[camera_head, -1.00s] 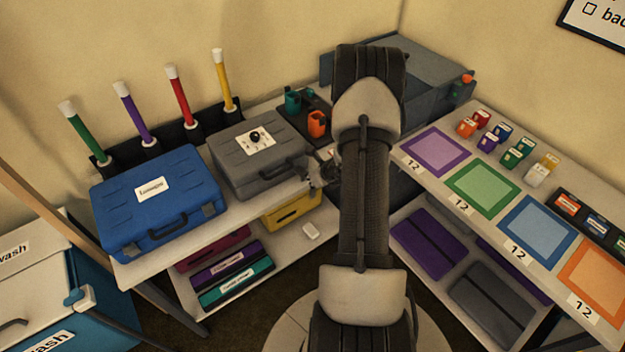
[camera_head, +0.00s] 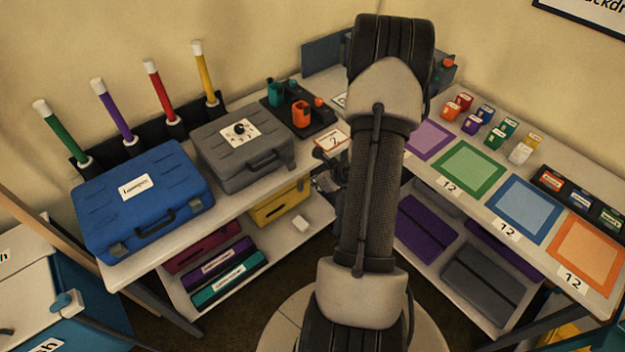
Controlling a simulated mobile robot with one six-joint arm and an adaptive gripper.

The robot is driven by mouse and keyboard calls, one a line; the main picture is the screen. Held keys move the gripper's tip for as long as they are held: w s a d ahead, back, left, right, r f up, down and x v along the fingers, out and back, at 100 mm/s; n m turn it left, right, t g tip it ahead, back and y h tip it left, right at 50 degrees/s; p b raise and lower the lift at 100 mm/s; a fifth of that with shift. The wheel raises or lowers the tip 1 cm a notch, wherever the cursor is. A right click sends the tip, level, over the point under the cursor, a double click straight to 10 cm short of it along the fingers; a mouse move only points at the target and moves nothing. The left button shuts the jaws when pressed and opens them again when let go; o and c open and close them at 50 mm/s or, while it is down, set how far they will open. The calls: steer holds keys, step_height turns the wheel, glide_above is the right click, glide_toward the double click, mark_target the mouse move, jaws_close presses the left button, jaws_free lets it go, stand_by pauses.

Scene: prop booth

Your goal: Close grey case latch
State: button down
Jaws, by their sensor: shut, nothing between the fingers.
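The grey case (camera_head: 229,166) lies flat with its lid down on the left table, between the blue case and the dark tray. Its handle and front face the room. The latches on its front are too small to tell whether they are open or shut. My gripper (camera_head: 325,178) is just right of the case's front right corner, near the table's front edge, with a small gap between them. It is shut and empty, and my arm hides part of it.
The blue case (camera_head: 180,181) stands close on the left. A dark tray (camera_head: 322,119) with an orange holder (camera_head: 300,114) is behind to the right. Coloured tubes (camera_head: 157,88) stand in a rack at the back. A shelf below holds a yellow case (camera_head: 276,207).

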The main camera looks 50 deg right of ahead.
stand_by(0.3)
step_height(320, 180, down, 4)
steer(key=t, duration=0.2)
steer(key=t+h, duration=0.1)
steer(key=t, duration=0.1)
steer(key=shift+w+f, duration=0.15)
steer(key=shift+f, duration=0.1)
steer(key=shift+f, duration=0.1)
steer(key=b, duration=0.2)
glide_toward(294, 176)
steer(key=x, duration=0.6)
steer(key=shift+d+f, duration=0.2)
steer(key=shift+f, duration=0.3)
steer(key=shift+r, duration=0.5)
